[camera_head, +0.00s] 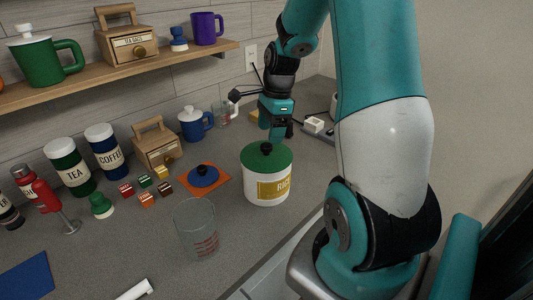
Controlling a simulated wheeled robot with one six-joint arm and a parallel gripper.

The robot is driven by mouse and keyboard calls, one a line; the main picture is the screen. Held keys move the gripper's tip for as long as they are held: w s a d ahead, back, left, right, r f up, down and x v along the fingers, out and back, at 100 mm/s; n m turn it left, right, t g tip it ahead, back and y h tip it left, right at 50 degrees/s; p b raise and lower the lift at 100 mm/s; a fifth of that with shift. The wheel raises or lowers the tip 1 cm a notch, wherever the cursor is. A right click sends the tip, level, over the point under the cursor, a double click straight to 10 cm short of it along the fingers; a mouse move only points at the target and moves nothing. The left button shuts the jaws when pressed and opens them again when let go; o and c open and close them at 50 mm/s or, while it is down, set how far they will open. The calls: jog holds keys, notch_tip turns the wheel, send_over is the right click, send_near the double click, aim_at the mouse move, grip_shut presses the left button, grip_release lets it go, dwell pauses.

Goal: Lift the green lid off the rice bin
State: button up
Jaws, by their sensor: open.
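The rice bin (267,189) is a white round canister with a gold label, standing upright on the counter near its front edge. Its green lid (260,159) sits on top and has a dark knob (266,148) in the middle. My gripper (281,132) is just above and slightly to the right of the knob, pointing down. It is open and appears empty. I cannot tell whether a finger touches the knob. The fingers are small and dark in this view, so the gap between them is hard to see.
A clear measuring cup (196,228) stands left of the bin. A blue lid (203,176) lies on an orange mat (217,171). A blue mug (193,124), a wooden box (157,147) and canisters (70,167) stand along the wall. A shelf (110,76) runs above.

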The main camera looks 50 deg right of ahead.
aim_at(266, 145)
jog(key=shift+w+a+f+p, duration=0.1)
jog(key=shift+a+f+p, duration=0.2)
jog(key=shift+f, duration=0.55)
jog(key=shift+s+a+f+p, duration=0.15)
jog(key=shift+f+p, duration=0.15)
jog(key=shift+f, duration=0.6)
jog(key=shift+w+a+f+p, duration=0.15)
jog(key=shift+a+f+p, duration=0.15)
jog(key=shift+f, duration=0.55)
jog(key=c, duration=1)
jog(key=shift+r, duration=0.1)
